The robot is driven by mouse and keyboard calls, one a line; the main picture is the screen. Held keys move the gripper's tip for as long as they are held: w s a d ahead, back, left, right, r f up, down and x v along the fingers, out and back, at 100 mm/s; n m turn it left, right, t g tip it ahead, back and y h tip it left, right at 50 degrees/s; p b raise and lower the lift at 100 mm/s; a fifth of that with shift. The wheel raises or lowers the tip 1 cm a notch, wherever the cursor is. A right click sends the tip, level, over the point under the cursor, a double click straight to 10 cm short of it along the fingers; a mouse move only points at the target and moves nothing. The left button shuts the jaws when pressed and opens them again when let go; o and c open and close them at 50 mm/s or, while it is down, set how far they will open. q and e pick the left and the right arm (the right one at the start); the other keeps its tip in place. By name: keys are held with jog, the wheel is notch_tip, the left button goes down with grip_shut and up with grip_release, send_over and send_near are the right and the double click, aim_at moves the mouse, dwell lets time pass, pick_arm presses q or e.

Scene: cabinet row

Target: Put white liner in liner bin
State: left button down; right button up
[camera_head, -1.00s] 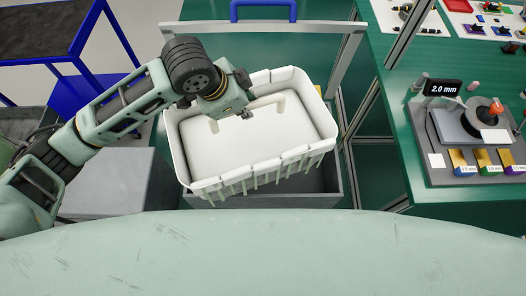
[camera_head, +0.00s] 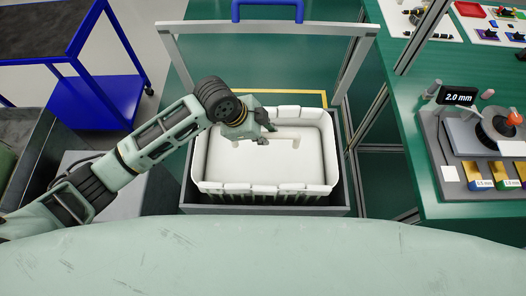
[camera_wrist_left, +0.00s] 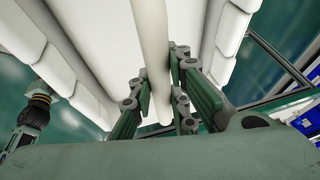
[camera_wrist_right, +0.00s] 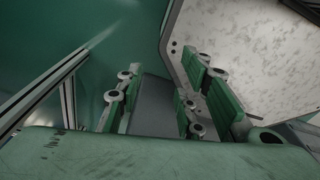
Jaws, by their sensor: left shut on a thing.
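The white liner (camera_head: 232,165) is a ribbed rectangular tub with a handle bar across its inside. It looks level and lies within the outline of the grey liner bin (camera_head: 265,210), whose rim shows around it. I cannot tell how deep it sits or whether it touches the bin floor. My left gripper (camera_head: 268,127) reaches over the liner's back left part and is shut on the handle bar; the left wrist view shows the bar (camera_wrist_left: 150,55) between the fingers (camera_wrist_left: 162,85). In the right wrist view, my right gripper (camera_wrist_right: 160,90) is open and empty; the head view does not show it.
A metal frame (camera_head: 265,28) stands behind the bin. A green workbench (camera_head: 410,120) with a gauge marked 2.0 mm (camera_head: 458,96) is at the right. A blue cart (camera_head: 105,95) stands at the back left. A grey box (camera_head: 85,180) lies left of the bin.

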pick_arm(q)
notch_tip(320, 180, down, 2)
jog(key=shift+f, duration=0.15)
notch_tip(320, 180, down, 3)
jog(key=shift+f, duration=0.1)
pick_arm(e)
jog(key=shift+w+a+r, duration=0.15)
jog(key=shift+a+r, duration=0.05)
jog(key=shift+a, duration=0.25)
pick_arm(q)
jog(key=c, duration=1.7)
grip_release()
jog(key=shift+o, duration=0.2)
pick_arm(e)
jog(key=shift+d, duration=0.35)
pick_arm(q)
jog(key=v, duration=1.2)
pick_arm(e)
jog(key=shift+a+f, duration=0.1)
jog(key=shift+a, duration=0.15)
pick_arm(q)
jog(key=shift+a, duration=0.1)
